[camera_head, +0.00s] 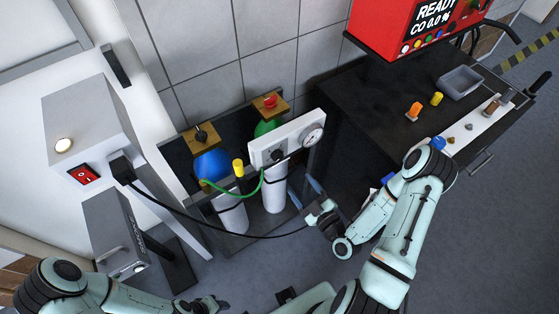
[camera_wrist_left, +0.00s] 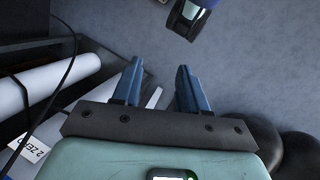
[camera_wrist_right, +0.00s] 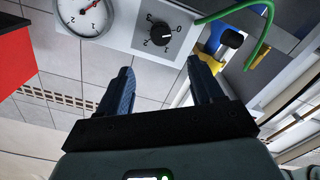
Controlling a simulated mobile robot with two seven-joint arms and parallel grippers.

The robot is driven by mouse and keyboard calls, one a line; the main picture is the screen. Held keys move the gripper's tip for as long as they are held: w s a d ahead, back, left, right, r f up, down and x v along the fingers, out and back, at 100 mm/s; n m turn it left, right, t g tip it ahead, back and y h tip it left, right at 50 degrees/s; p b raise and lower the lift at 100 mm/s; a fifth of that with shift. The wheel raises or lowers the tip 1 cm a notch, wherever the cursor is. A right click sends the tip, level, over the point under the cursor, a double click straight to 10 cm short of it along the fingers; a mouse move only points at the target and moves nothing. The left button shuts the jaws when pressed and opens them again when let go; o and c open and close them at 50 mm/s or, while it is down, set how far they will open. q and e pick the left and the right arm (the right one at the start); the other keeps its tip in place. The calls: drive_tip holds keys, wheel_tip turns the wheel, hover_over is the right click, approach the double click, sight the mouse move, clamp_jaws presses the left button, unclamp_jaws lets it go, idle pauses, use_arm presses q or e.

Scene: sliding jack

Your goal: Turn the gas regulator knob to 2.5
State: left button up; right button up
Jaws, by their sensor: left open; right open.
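The white regulator panel (camera_head: 292,134) carries a round gauge (camera_head: 313,136) and a small dark knob (camera_head: 277,155). In the right wrist view the black knob (camera_wrist_right: 153,38) sits on a grey numbered dial, beside the gauge (camera_wrist_right: 84,15) with its red needle. The knob's exact setting is too small to read. My right gripper (camera_head: 301,190) is open and empty, below and to the right of the knob, apart from it. In the right wrist view its fingers (camera_wrist_right: 160,70) stand below the dial. My left gripper (camera_wrist_left: 160,68) is open and empty, low near the floor.
A green hose (camera_head: 237,193) runs from the panel to the blue cylinder (camera_head: 213,164). A black cable (camera_head: 215,223) crosses in front of the white cylinders (camera_head: 274,190).

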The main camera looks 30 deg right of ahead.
sight(279, 158)
drive_tip(key=w+b, duration=0.3)
drive_tip(key=b, duration=0.1)
drive_tip(key=w+b, duration=0.4)
drive_tip(key=w+a+b, duration=0.1)
drive_tip(key=w+b, duration=0.3)
use_arm(q)
drive_tip(key=s+f, duration=0.3)
drive_tip(key=f, duration=1)
drive_tip(key=shift+s, duration=0.2)
use_arm(e)
drive_tip(key=shift+w, duration=0.5)
drive_tip(key=c, duration=1.1)
